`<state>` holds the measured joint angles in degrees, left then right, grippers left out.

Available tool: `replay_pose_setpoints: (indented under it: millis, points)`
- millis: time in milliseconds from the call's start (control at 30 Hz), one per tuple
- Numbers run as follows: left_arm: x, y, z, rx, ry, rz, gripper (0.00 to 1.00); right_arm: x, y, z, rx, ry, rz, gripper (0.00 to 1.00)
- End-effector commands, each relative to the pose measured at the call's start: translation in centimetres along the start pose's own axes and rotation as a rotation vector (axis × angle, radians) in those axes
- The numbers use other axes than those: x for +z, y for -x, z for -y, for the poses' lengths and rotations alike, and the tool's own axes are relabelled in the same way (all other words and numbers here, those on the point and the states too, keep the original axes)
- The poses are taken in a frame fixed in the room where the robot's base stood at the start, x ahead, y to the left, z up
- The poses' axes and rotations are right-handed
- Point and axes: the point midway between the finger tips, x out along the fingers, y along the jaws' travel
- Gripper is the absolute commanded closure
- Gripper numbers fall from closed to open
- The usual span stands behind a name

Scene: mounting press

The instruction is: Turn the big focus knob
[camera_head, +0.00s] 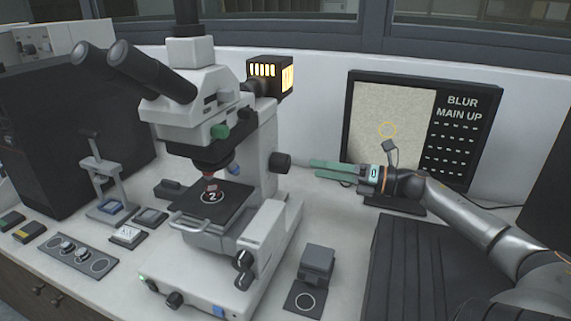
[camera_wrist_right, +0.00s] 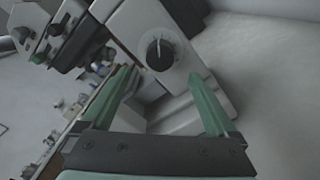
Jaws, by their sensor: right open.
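The big focus knob (camera_head: 281,162) is a round black knob on the right side of the white microscope (camera_head: 262,150). In the right wrist view the knob (camera_wrist_right: 160,52) shows a white pointer line and a marked dial around it. My right gripper (camera_head: 313,167) is to the right of the knob with its green fingers pointing at it. In the right wrist view my right gripper (camera_wrist_right: 160,75) is open and empty, its fingers spread to either side of the knob's line. A gap shows between fingertips and knob. My left gripper is not in view.
A monitor (camera_head: 392,120) behind reads "BLUR MAIN UP". Smaller knobs (camera_head: 243,262) sit low on the microscope. A grey block (camera_head: 317,262) stands on the bench to the right of the base. A black ridged surface (camera_head: 420,270) lies below my right arm.

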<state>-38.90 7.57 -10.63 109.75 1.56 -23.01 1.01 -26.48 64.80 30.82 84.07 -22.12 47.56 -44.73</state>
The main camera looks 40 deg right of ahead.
Motion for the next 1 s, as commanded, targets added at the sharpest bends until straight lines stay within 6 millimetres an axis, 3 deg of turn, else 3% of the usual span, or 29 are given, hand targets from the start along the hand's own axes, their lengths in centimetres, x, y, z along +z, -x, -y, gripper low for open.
replay_pose_setpoints:
  millis: [367,1000]
  points:
    - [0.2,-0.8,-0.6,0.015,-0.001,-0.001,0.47,0.1,-5.0,0.0,0.002,0.005,0.002,0.06]
    - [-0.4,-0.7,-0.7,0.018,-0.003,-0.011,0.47,0.1,-9.4,0.0,0.0,0.002,0.003,0.06]
